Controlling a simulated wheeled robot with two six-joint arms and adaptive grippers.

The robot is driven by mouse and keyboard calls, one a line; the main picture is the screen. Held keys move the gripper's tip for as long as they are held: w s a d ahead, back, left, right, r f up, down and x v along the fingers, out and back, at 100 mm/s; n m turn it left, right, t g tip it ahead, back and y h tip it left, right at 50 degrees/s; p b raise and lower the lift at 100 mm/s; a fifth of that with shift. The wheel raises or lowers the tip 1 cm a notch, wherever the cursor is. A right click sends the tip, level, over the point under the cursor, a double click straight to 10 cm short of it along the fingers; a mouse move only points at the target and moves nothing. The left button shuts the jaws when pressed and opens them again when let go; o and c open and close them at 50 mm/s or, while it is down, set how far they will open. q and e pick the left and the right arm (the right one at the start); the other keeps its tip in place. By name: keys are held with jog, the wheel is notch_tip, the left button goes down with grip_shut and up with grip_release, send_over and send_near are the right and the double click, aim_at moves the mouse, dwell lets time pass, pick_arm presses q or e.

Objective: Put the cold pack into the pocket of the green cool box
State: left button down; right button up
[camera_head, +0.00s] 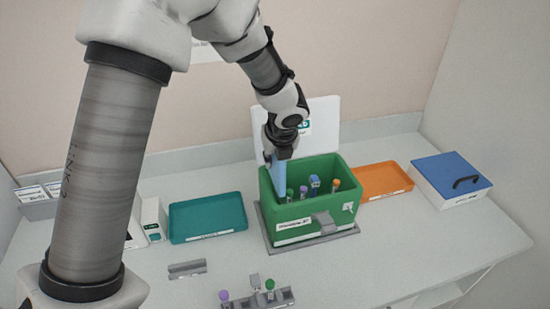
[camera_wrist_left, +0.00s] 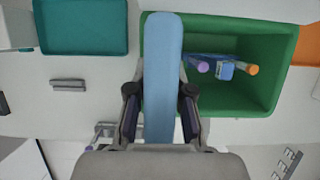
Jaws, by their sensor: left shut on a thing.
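The green cool box (camera_head: 311,208) stands open on a grey base on the bench, with its white lid (camera_head: 325,118) raised behind it. My left gripper (camera_head: 277,155) points down over the left part of the box. It is shut on the light blue cold pack (camera_head: 278,182), which hangs upright, its lower end at the left inside of the box. In the left wrist view the cold pack (camera_wrist_left: 163,75) lies between the fingers (camera_wrist_left: 160,105) and covers the left side of the box (camera_wrist_left: 262,40). The pocket is hidden. My right gripper is not in view.
Several capped tubes (camera_head: 337,184) and a small blue item (camera_head: 314,183) are inside the box. A teal tray (camera_head: 207,216) is to its left, an orange tray (camera_head: 382,180) and a blue-lidded white box (camera_head: 450,177) to its right. A tube rack (camera_head: 257,300) stands in front.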

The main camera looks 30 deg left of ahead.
pick_arm(q)
jog(key=shift+w+f, duration=0.1)
jog(key=shift+f, duration=0.25)
jog(key=shift+f+b, duration=0.25)
jog(key=shift+b, duration=0.1)
jog(key=shift+f, duration=0.1)
jog(key=shift+a+f+b, duration=0.15)
jog(key=shift+f+b, duration=1.2)
jog(key=shift+f, duration=0.45)
jog(key=shift+f, duration=0.15)
